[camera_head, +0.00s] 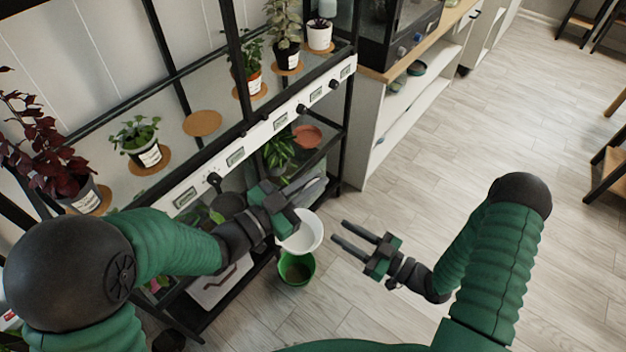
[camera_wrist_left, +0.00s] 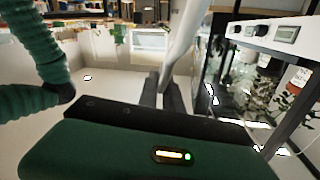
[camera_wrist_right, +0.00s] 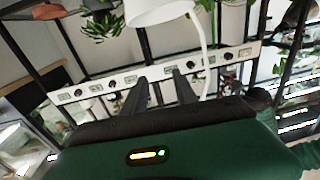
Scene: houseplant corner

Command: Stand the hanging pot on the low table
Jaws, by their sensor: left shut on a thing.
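The white hanging pot (camera_head: 304,238) is in the air beside the plant rack in the head view. My left gripper (camera_head: 312,187) is above it, shut on its white hanger. The hanger shows at the fingers in the left wrist view (camera_wrist_left: 183,45). Pot and hanger also show in the right wrist view (camera_wrist_right: 160,10). My right gripper (camera_head: 337,232) is open and empty, to the right of the pot and apart from it. I cannot tell for sure which piece is the low table; a low wooden-topped piece (camera_head: 612,165) with dark legs stands at the right edge.
A green pot (camera_head: 297,268) stands below the white pot. The black-framed plant rack (camera_head: 225,155) holds several labelled plants on cork mats, with one bare mat (camera_head: 202,123). A white shelf unit (camera_head: 408,110) stands behind. The wooden floor (camera_head: 460,120) on the right is mostly clear.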

